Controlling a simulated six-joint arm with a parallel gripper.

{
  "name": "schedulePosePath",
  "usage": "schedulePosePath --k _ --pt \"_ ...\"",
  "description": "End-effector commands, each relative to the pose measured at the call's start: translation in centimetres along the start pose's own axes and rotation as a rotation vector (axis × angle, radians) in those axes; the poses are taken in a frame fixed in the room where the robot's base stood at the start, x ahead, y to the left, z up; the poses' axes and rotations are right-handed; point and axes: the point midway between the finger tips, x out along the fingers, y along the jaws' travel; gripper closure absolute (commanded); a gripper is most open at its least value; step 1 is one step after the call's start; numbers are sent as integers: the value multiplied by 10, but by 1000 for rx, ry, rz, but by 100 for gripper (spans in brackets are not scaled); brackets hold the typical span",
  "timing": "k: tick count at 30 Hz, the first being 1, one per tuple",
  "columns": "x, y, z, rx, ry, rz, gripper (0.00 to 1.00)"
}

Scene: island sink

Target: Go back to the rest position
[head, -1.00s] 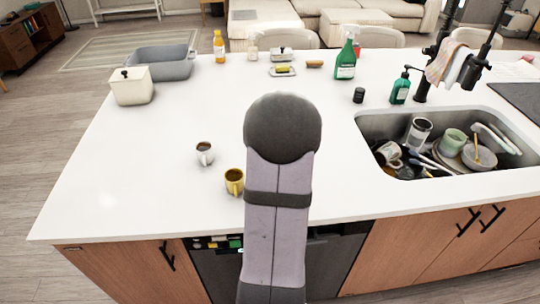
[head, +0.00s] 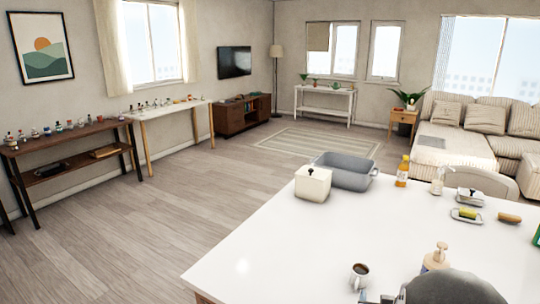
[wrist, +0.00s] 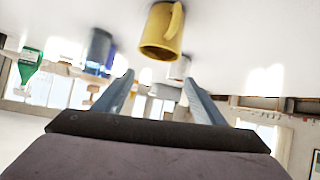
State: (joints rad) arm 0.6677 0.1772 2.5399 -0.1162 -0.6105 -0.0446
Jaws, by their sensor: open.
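My gripper (wrist: 160,100) shows in the wrist view with its two grey fingers spread apart and nothing between them. A yellow mug (wrist: 160,32) is beyond the fingertips at the top of that tilted, upside-down-looking view, apart from the fingers. In the head view, the dark rounded part of my arm is at the bottom right edge, and my fingers cannot be made out there. A grey mug with dark contents (head: 359,275) stands on the white counter (head: 265,245) left of my arm.
A pump bottle (head: 436,258) stands just behind my arm. The counter's left part is clear, with open floor beyond.

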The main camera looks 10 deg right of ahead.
Motion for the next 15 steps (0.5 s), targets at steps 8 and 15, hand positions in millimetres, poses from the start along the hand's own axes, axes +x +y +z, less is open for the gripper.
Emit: schedulePosePath --k 8,15 --pt "-55 -121 58 -173 -350 -227 36" --pt "-130 -160 135 -311 -706 -328 36"
